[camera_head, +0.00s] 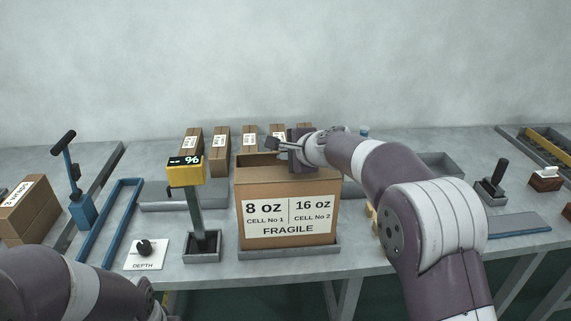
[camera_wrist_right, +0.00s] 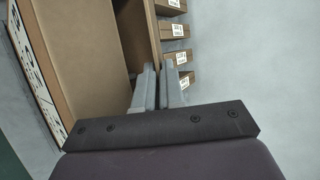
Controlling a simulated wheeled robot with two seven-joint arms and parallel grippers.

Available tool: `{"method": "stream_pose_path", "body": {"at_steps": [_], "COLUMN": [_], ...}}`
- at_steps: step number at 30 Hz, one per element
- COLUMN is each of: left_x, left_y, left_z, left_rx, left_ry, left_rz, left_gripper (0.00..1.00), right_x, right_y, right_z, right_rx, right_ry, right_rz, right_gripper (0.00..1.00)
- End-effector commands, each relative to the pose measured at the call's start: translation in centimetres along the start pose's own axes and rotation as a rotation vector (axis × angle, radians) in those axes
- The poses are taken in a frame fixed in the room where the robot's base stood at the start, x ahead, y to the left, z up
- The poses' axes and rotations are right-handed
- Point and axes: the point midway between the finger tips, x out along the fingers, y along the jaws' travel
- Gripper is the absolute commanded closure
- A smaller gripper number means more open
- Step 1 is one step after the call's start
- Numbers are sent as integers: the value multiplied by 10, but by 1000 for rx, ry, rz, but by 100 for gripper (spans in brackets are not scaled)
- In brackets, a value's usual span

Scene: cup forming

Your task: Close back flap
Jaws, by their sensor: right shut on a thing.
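A brown carton (camera_head: 289,188) with an "8 oz / 16 oz FRAGILE" label stands upright on a grey tray (camera_head: 290,252) at the bench's front. Its top is at least partly open, with a darker brown panel, apparently the back flap (camera_head: 256,159), along the far side. My right gripper (camera_head: 273,144) reaches over the carton's back right part. In the right wrist view its two grey fingers (camera_wrist_right: 159,88) are close together at the flap's edge (camera_wrist_right: 155,35), shut on it. My arm hides the carton's back right corner. My left gripper is out of view; only its arm shows at lower left.
Several smaller labelled cartons (camera_head: 220,145) stand behind. A yellow display post (camera_head: 186,172) stands just left of the carton. A black-handled lever (camera_head: 495,180) stands at right.

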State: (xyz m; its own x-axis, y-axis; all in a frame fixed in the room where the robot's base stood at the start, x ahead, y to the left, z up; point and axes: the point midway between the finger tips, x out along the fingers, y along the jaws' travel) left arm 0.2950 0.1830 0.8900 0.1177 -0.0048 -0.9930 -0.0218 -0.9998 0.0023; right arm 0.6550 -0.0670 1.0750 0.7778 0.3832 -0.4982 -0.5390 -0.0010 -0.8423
Motion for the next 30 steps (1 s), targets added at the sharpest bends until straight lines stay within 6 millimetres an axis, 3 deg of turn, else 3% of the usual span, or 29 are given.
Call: {"method": "stream_pose_path", "body": {"at_steps": [8, 9, 11, 20, 25, 30], "left_x": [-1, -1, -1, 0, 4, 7], "left_y": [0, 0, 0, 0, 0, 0], "left_z": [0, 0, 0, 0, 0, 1], "left_rx": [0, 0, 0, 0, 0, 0], "left_ry": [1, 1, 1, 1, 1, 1], "left_rz": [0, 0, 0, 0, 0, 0], "left_gripper": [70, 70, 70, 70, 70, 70], "right_x": [0, 0, 0, -2, -21, -63], "right_y": [0, 0, 0, -1, -1, -1], "right_z": [0, 0, 0, 0, 0, -1], "right_rx": [0, 0, 0, 0, 0, 0], "right_ry": [0, 0, 0, 0, 2, 3], "right_rz": [0, 0, -1, -1, -5, -5], "right_gripper": [100, 85, 70, 70, 70, 70]}}
